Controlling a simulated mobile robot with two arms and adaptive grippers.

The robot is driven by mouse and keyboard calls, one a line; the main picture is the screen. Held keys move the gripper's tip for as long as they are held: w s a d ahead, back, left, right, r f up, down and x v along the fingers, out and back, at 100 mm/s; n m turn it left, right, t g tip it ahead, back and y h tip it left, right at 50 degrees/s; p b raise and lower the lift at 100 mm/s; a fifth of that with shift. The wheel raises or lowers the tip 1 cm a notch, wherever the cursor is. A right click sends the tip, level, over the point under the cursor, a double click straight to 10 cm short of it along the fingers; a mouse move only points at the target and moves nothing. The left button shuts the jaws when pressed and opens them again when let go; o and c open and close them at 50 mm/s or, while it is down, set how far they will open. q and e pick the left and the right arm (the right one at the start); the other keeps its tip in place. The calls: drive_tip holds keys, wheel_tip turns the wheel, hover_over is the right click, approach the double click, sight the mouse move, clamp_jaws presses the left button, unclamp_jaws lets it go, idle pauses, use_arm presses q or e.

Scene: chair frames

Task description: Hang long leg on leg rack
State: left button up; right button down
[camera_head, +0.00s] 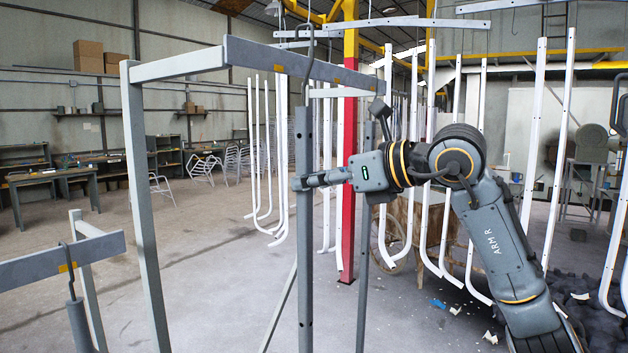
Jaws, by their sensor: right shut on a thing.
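The long leg (304,240) is a grey upright bar with holes, in the middle of the head view; its lower end is cut off by the frame. A thin dark hook (311,45) stands at its top, in line with the top bar. I cannot tell whether the hook bears on that bar. My right gripper (301,183) is shut on the leg's upper part, coming from the right. The leg rack (142,200) is a grey frame; its top bar (262,57) has yellow marks and passes by the leg's upper end. My left gripper is not in view.
A lower grey bar (40,267) with a yellow mark and a hooked grey part (78,322) is at bottom left. White bent tubes (535,130) hang behind. A red and yellow post (349,200) stands behind the leg. Open floor (215,235) lies to the left.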

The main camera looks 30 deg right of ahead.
drive_tip(key=shift+w+a+r, duration=0.1)
drive_tip(key=shift+w, duration=0.2)
idle(0.6)
drive_tip(key=shift+w+a+p, duration=0.3)
drive_tip(key=shift+w+p, duration=0.35)
drive_tip(key=shift+w+a, duration=0.1)
drive_tip(key=shift+w, duration=0.2)
idle(0.3)
drive_tip(key=shift+w+a+p, duration=0.2)
drive_tip(key=shift+w+p, duration=0.25)
drive_tip(key=shift+w+a, duration=0.2)
drive_tip(key=shift+w, duration=0.3)
idle(0.3)
drive_tip(key=shift+w+a+p, duration=0.15)
drive_tip(key=shift+w+p, duration=0.1)
drive_tip(key=shift+p, duration=0.15)
drive_tip(key=shift+f, duration=0.2)
drive_tip(key=shift+f+b, duration=1)
drive_tip(key=shift+b, duration=0.1)
drive_tip(key=c, duration=1.1)
unclamp_jaws()
